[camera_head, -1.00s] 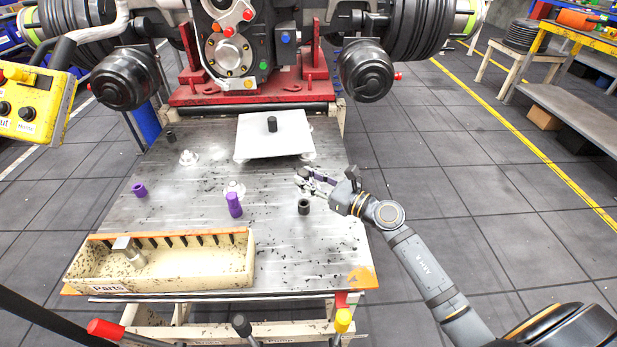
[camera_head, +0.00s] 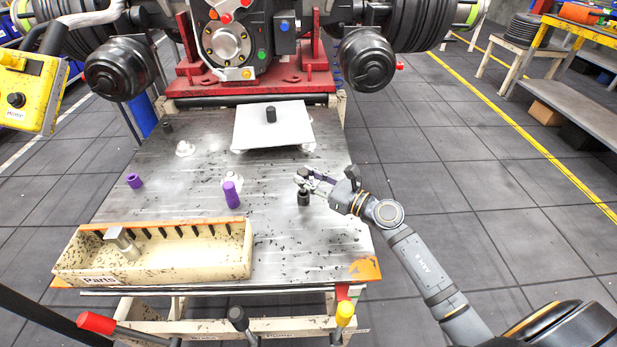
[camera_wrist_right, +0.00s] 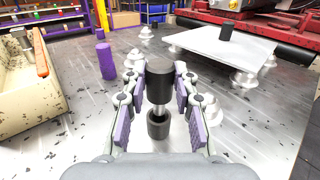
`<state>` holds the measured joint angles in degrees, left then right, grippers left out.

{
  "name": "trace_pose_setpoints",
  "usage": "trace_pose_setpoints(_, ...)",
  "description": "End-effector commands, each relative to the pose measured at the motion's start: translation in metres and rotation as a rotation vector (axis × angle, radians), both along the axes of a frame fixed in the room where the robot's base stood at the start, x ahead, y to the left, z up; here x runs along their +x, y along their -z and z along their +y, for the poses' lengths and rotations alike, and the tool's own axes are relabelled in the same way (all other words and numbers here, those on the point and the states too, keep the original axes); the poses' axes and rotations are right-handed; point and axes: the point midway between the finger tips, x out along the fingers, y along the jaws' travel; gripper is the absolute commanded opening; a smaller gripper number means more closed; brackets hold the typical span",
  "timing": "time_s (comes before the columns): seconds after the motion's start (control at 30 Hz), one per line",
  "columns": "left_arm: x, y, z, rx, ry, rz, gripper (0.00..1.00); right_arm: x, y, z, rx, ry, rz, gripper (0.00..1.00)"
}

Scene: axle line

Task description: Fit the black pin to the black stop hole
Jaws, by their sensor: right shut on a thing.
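My right gripper (camera_wrist_right: 158,98) is shut on the black pin (camera_wrist_right: 159,72), which has a thick black head and a thin metal shank pointing down. The pin is upright, and its dark head also shows in the head view (camera_head: 303,172). The black stop (camera_wrist_right: 158,126), a short black cylinder with a hole in its top, stands on the table below the pin; it also shows in the head view (camera_head: 303,199). The shank's lower end meets the hole in the wrist view. I cannot tell how deep it sits. My left gripper is not in view.
A white plate (camera_head: 250,134) on white feet carries a black peg (camera_head: 271,115) at the back. A purple pin (camera_head: 232,195), a purple ring (camera_head: 134,181) and a parts bin (camera_head: 185,262) are to the left. The metal table (camera_head: 315,240) is clear in front.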

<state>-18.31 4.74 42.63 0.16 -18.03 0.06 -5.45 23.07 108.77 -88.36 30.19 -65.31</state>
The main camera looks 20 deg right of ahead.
Motion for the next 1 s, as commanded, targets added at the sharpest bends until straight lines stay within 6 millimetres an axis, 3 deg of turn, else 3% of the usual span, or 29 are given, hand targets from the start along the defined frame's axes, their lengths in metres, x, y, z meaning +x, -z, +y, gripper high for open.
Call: trace_pose_setpoints(1.0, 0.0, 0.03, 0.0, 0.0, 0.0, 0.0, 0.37, 0.0, 0.032, 0.0, 0.001, 0.0, 0.0, 0.0)
